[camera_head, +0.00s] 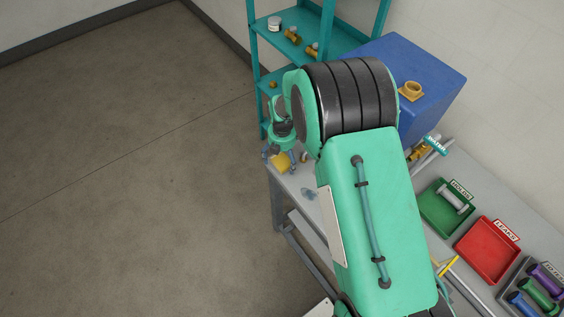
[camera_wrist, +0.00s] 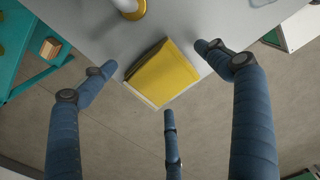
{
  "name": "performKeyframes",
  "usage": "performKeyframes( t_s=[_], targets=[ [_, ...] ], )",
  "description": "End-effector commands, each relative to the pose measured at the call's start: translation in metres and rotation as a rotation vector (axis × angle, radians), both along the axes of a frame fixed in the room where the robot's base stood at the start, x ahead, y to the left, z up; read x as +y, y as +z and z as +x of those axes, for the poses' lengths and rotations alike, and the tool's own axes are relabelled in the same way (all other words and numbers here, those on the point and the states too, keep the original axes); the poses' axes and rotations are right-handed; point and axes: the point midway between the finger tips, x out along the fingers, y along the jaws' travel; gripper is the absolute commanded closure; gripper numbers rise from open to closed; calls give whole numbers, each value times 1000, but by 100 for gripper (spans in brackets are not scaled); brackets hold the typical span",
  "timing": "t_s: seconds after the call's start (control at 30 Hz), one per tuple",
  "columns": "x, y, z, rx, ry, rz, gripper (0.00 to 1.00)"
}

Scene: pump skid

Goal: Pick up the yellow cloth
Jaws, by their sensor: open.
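The yellow cloth (camera_wrist: 165,73) is a folded block at the edge of the grey bench, in the middle of the wrist view. It also shows small in the head view (camera_head: 281,162), partly hidden by my gripper. My gripper (camera_wrist: 157,77) is open, with blue fingers spread on the left, right and near sides of the cloth. In the head view my gripper (camera_head: 283,154) is over the bench corner. The fingers appear apart from the cloth; their height above it is hard to tell.
A white-and-yellow round part (camera_wrist: 131,8) stands just beyond the cloth. The grey bench (camera_head: 292,186) ends at the cloth, with open floor beside it. A blue box (camera_head: 435,85), teal shelf (camera_head: 262,75), green tray (camera_head: 437,219) and red tray (camera_head: 487,252) are around my arm.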

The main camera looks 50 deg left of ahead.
Motion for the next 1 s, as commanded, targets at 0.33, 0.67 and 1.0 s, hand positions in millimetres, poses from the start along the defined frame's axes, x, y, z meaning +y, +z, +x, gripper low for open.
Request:
performKeyframes(
  t_s=[0.33, 0.67, 1.0],
  targets=[
    [0, 0, 0, 0, 0, 0, 32],
    [0, 0, 0, 0, 0, 0, 63],
    [0, 4, 0, 0, 0, 1, 63]
  ],
)
